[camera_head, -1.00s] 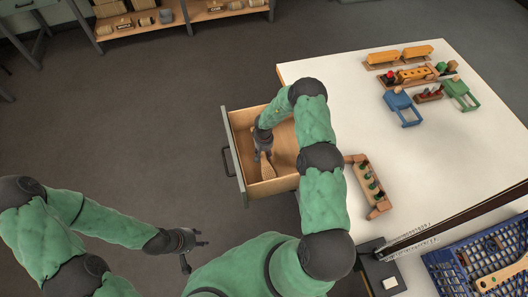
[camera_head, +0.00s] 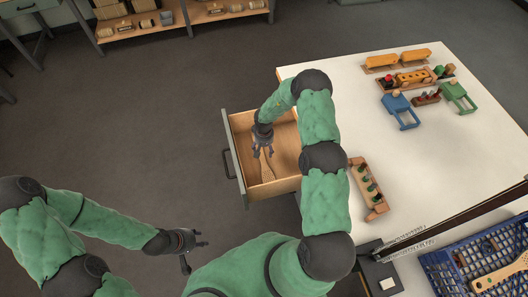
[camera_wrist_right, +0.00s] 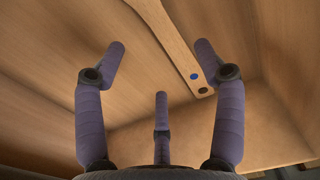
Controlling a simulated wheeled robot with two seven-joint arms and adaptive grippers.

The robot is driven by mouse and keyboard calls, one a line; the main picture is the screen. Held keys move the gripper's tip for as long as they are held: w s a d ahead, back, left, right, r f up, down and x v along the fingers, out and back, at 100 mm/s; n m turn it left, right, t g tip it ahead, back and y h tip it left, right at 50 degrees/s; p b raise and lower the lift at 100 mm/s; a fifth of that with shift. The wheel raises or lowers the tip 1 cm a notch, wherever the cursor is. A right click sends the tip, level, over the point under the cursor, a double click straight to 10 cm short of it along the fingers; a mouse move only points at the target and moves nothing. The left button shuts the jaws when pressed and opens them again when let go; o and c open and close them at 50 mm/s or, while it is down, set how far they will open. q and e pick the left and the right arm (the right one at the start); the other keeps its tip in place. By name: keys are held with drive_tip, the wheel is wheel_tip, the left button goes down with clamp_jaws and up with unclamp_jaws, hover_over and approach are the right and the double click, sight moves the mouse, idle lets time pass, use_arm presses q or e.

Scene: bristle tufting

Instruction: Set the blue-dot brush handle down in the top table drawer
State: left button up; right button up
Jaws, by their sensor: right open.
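The blue-dot brush handle (camera_wrist_right: 178,45) is a flat wooden bar with a blue dot and a dark hole near one end. It lies on the floor of the open top table drawer (camera_head: 238,165). In the head view the handle (camera_head: 266,170) shows just below my right gripper (camera_head: 263,150). In the right wrist view my right gripper (camera_wrist_right: 165,75) has its fingers spread, with the handle beyond them and apart from them. My left gripper (camera_head: 200,243) hangs over the floor at the lower left, empty, with its fingers apart.
The white table (camera_head: 340,90) stands right of the drawer. A wooden rack (camera_head: 367,188) with green pegs sits near its edge. Blue and green clamps, yellow blocks and a blue crate (camera_head: 440,270) are further right. The grey floor left of the drawer is clear.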

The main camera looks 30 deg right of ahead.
wheel_tip(320, 180, up, 7)
drive_tip(key=p, duration=0.2)
idle(0.3)
